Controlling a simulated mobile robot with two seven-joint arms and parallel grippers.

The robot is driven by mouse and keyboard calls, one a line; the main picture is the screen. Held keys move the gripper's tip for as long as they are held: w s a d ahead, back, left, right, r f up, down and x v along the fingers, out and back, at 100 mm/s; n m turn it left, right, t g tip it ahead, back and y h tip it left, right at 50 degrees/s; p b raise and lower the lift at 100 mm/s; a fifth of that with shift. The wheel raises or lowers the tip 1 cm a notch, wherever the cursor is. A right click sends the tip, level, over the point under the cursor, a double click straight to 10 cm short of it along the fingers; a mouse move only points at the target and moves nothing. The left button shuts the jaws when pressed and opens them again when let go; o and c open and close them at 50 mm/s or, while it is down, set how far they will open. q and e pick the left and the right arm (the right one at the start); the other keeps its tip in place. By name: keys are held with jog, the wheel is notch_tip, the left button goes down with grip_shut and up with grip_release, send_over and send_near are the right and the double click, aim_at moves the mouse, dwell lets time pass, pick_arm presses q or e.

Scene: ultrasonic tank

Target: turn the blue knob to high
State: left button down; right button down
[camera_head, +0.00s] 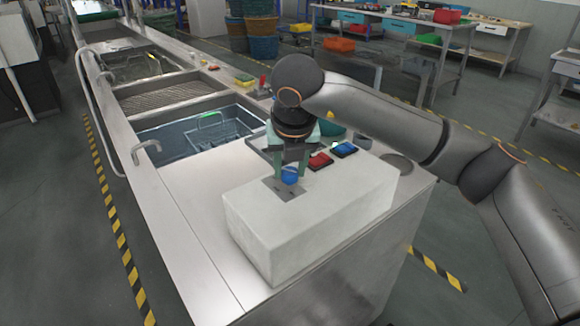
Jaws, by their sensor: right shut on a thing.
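The blue knob (290,176) sits on a dark plate on top of the light grey control box (300,222). My right gripper (290,172) points down over the box with its greenish fingers around the knob, shut on it. The fingers and wrist hide part of the knob. Any marking for high cannot be made out. My left gripper does not show.
A red button (320,161) and a blue button (344,149) sit on the box beside my right gripper. A sink with a wire basket (212,131) lies behind to the left. The steel counter (190,200) left of the box is clear.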

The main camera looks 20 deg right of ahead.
jog(key=shift+c, duration=2.2)
grip_release()
jog(key=shift+r, duration=0.1)
jog(key=v, duration=1.2)
jog(key=shift+r, duration=0.2)
jog(key=shift+s+a, duration=0.1)
jog(key=shift+s, duration=0.05)
